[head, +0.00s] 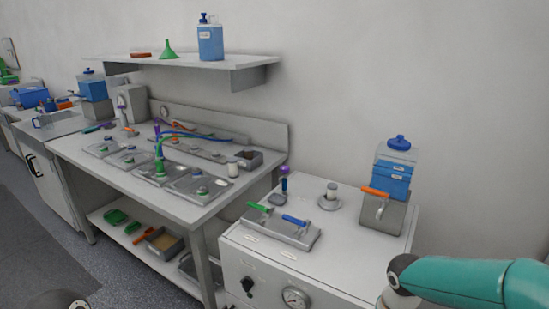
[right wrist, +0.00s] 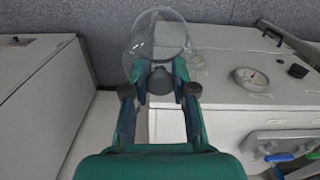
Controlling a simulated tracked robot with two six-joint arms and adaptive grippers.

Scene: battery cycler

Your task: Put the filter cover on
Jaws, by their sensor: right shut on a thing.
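A clear, see-through round cover (right wrist: 158,32) shows at the top of the right wrist view. My right gripper (right wrist: 160,76) is shut on its grey knob, and the cover extends beyond the fingertips. The cover and right gripper are outside the head view, where only my teal right arm shows at lower right. My left gripper is not in view.
The white cabinet (head: 265,262) carries a plate with green (head: 259,207) and blue (head: 295,220) handles. A grey stand (head: 378,215) with a blue-filled bottle (head: 395,168) is at its back right. A gauge (right wrist: 250,78) is on its front. A workbench stands to its left.

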